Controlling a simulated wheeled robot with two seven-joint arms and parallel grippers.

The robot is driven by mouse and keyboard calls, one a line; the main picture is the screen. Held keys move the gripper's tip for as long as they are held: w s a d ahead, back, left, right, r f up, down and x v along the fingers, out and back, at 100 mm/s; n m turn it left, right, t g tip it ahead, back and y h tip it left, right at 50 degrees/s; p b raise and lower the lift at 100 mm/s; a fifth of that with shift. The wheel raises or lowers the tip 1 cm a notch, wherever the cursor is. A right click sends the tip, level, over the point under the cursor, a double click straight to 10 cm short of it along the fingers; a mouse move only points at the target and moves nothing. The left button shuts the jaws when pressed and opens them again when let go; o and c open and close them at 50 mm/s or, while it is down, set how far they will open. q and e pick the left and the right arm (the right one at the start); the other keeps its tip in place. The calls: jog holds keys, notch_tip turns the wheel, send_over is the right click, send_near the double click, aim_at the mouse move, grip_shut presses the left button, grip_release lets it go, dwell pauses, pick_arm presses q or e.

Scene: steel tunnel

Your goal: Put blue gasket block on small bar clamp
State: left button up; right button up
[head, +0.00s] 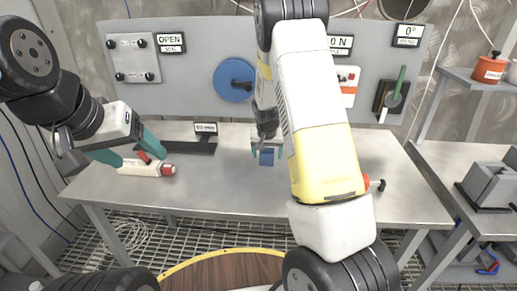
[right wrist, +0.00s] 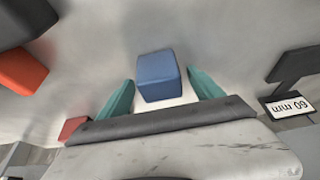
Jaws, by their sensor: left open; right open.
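The blue gasket block (head: 266,158) stands on the steel bench near its middle. My right gripper (head: 266,150) is open above it. In the right wrist view the blue block (right wrist: 157,76) lies between the teal fingertips, with a gap on each side. A red part with a black knob (head: 381,185) sticks out from behind my right arm; it may be the small bar clamp, mostly hidden. Red-orange parts (right wrist: 20,72) show at the left of the right wrist view. My left gripper (head: 129,154) is open, over a cream tool with red ends (head: 140,168).
A flat black fixture (head: 182,147) with a 60 mm label (head: 206,128) lies on the bench (head: 215,195) between the grippers. A grey panel with a blue wheel (head: 234,80) and a green lever (head: 399,80) rises behind. The bench between fixture and blue block is clear.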

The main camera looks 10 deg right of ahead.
jog(key=shift+w+f, duration=0.1)
jog(key=c, duration=1.4)
grip_shut()
